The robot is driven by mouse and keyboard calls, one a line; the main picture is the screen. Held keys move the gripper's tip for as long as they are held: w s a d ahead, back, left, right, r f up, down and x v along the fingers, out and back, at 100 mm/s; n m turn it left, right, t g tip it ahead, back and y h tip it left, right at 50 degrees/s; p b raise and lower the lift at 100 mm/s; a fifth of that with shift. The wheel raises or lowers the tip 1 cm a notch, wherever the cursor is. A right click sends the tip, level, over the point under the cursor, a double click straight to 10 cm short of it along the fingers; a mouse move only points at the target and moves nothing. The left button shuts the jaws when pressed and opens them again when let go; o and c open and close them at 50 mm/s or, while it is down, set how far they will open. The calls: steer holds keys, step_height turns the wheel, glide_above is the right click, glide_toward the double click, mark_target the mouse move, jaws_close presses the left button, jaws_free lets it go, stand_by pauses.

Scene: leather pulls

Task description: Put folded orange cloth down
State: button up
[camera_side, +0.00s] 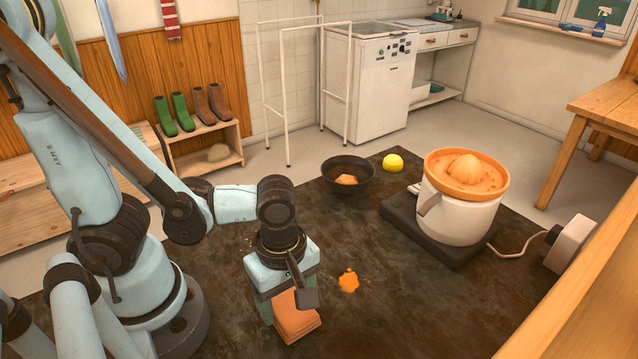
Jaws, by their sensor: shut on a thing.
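The folded orange cloth (297,322) is a small stack of flat orange layers in the lower middle of the side view. My gripper (288,298) points down and is shut on the cloth, which shows below and between its fingers. Part of the cloth is hidden behind the gripper. I cannot tell whether its lower edge touches the dark surface (400,310). An orange spill (348,281) lies on that surface just right of my gripper, apart from the cloth.
A dark bowl (340,186) with an orange piece inside stands further back. A yellow ball-like fruit (393,161) lies to its right. A large white juicer (455,215) with an orange top stands on a dark base at right. The front right surface is clear.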

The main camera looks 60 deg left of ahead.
mark_target(287, 301)
steer(key=shift+f, duration=0.1)
steer(key=o, duration=1.1)
steer(key=shift+r, duration=6.05)
steer(key=shift+w+a+r+m+t, duration=0.15)
steer(key=shift+w+a+m+t, duration=1.3)
steer(key=shift+m, duration=1.55)
steer(key=shift+w+a+r+m+t, duration=0.1)
steer(key=shift+w+a+m+t, duration=0.85)
steer(key=shift+w+a+m, duration=1.5)
steer(key=shift+w+a+r+m+t, duration=0.15)
steer(key=shift+w+a+m+t, duration=0.9)
steer(key=shift+m, duration=2.5)
steer(key=shift+w+d, duration=0.3)
